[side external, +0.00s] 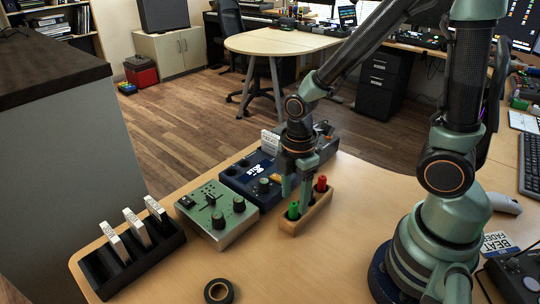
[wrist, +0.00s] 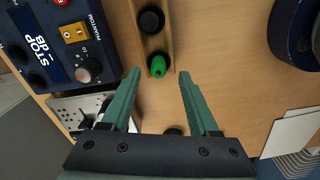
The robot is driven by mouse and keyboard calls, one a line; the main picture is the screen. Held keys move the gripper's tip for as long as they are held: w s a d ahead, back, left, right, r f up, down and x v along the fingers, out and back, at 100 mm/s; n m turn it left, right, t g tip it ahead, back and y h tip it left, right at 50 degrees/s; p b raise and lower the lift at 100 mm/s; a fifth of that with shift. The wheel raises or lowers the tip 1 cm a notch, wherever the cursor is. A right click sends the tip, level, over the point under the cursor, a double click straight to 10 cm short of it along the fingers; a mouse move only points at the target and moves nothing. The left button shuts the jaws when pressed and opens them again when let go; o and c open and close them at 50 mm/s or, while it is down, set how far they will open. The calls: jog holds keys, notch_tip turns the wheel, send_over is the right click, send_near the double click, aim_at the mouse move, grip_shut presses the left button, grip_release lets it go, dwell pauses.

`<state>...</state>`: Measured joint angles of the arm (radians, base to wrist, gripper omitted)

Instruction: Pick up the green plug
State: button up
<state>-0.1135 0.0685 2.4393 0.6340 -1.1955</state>
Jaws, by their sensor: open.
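The green plug (side external: 293,211) stands in the near end of a small wooden holder (side external: 312,215) on the table. In the wrist view the green plug (wrist: 158,67) shows at the bottom end of the holder (wrist: 156,42). My gripper (side external: 295,193) is over the holder, pointing down. In the wrist view my gripper (wrist: 158,73) is open and empty, with one fingertip on each side of the plug's place in the picture. I cannot tell the exact height gap or whether a finger touches it.
A red plug (side external: 321,184) stands at the holder's far end; a black round piece (wrist: 151,20) shows in the holder. A blue box (side external: 252,177) and a green box (side external: 216,212) stand left. A black rack (side external: 130,262) and tape roll (side external: 219,291) lie nearer.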

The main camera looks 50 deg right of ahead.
aim_at(294, 203)
jog(key=shift+w+d+f, duration=0.1)
jog(key=shift+f, duration=1.65)
grip_shut()
jog(key=shift+r, duration=0.1)
